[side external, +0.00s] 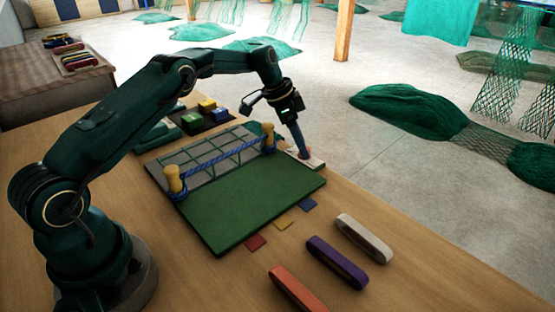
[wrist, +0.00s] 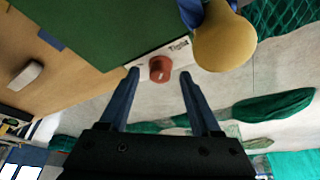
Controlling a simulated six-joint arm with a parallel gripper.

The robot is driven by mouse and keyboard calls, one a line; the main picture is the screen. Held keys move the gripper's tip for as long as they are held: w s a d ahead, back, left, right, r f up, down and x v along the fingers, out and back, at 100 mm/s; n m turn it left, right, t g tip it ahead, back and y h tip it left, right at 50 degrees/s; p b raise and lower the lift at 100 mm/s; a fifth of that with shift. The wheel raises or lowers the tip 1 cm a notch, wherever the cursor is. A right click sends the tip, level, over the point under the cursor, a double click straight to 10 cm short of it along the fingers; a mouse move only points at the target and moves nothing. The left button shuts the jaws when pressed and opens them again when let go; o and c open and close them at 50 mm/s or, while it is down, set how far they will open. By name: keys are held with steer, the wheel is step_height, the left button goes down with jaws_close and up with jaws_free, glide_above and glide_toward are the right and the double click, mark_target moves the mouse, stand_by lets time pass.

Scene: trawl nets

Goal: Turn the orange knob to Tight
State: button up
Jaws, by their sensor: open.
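The orange knob (wrist: 160,69) sits on a pale plate (wrist: 148,54) at the edge of the green board (wrist: 95,25). The word Tight is printed on the plate, up and to the right of the knob in the wrist view; another label to the left is mostly cut off by a finger. A small light mark shows on the knob, but its exact direction is hard to tell. My gripper (wrist: 160,76) is open, with one finger on each side of the knob and gaps visible. In the side view, my gripper (side external: 303,153) points down at the plate (side external: 315,162) and mostly hides the knob.
Yellow posts (side external: 174,178) with blue rope and a net stand on the board; one post (wrist: 225,40) is close to my right finger. A tray of coloured blocks (side external: 205,116) stands behind. White, purple and orange bars (side external: 336,262) lie at the front. The table's edge is close by.

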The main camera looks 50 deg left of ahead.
steer(key=shift+v, duration=2.3)
